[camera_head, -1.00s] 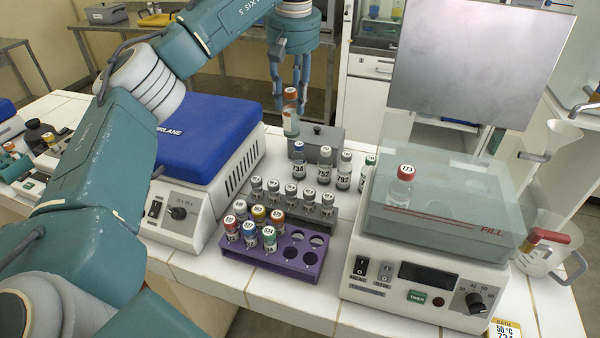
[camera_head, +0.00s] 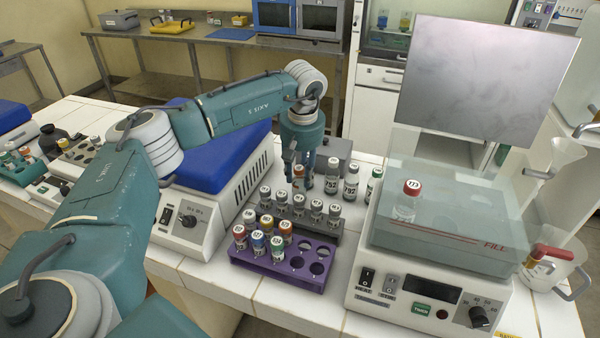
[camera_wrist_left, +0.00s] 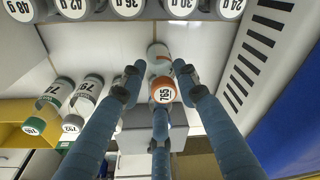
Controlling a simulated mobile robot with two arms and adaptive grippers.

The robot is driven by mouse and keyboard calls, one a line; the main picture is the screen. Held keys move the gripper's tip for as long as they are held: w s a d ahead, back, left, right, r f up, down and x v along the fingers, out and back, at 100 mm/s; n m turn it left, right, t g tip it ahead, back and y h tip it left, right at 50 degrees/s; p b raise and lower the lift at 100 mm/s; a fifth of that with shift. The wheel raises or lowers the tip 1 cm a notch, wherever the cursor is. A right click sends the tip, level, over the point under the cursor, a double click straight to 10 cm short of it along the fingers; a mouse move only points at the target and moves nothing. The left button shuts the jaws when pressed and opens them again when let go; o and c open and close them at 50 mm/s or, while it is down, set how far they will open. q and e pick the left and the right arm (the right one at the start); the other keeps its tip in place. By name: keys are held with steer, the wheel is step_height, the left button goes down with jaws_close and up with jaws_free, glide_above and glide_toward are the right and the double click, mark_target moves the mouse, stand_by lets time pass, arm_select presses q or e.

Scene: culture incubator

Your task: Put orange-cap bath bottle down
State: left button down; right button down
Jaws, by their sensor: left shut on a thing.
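The orange-cap bottle (camera_head: 299,173) is between the fingers of my left gripper (camera_head: 304,185), behind the grey rack. The left wrist view shows its orange numbered cap (camera_wrist_left: 163,92) and clear body (camera_wrist_left: 158,54), with my gripper's three blue fingers (camera_wrist_left: 160,100) closed around it. The bottle is low over the white counter (camera_head: 258,302). I cannot tell whether its base touches the surface. My right gripper is not in view.
Grey-capped bottles (camera_head: 351,182) stand just right of my gripper. A grey rack (camera_head: 325,228) of vials and a purple rack (camera_head: 285,273) are in front. The water bath (camera_head: 430,235), holding a red-capped bottle (camera_head: 408,201), is at right; the blue-lidded machine (camera_head: 215,150) is at left.

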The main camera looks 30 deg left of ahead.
arm_select(q)
steer(key=shift+f, duration=0.35)
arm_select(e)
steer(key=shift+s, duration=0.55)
arm_select(q)
steer(key=c, duration=1.3)
jaws_free()
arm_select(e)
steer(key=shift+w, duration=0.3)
arm_select(q)
step_height(320, 180, up, 12)
steer(key=s+d+b, duration=0.1)
steer(key=b, duration=0.1)
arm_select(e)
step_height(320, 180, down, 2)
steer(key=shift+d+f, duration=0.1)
arm_select(q)
steer(key=shift+s+d, duration=0.1)
